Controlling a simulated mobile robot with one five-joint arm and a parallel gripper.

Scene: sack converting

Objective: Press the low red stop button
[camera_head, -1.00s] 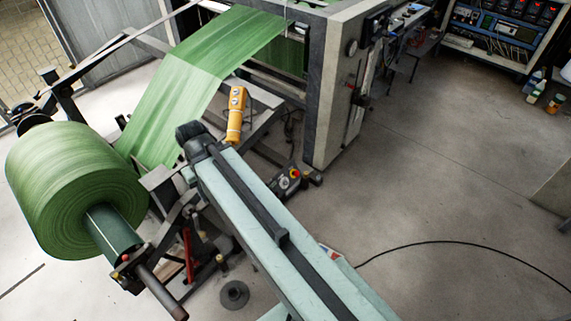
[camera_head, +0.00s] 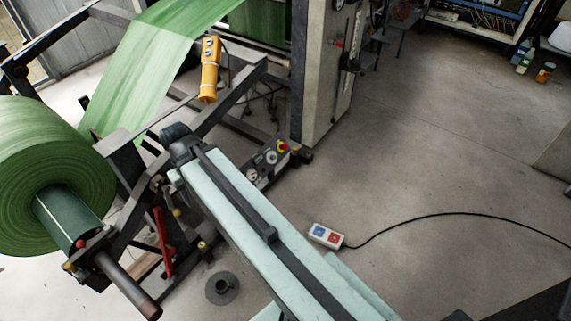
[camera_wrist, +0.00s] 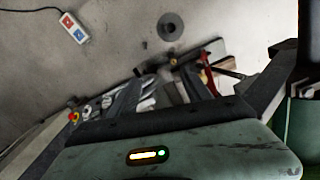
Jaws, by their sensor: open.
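The red button (camera_head: 283,146) on a yellow base sits at the far right end of a low dark control panel (camera_head: 252,172) with gauges, beside the machine's foot. In the wrist view the same red button (camera_wrist: 73,116) shows at the left, partly framed by dark parts. My gripper (camera_wrist: 163,92) shows in the wrist view as dark jaws, open and empty, with the button off to their left and apart from them.
A yellow pendant (camera_head: 209,70) hangs above the panel. A white box with blue and red faces (camera_head: 326,235) lies on the floor with a black cable. A green roll (camera_head: 40,170) stands left. A round floor base (camera_head: 222,288) is near.

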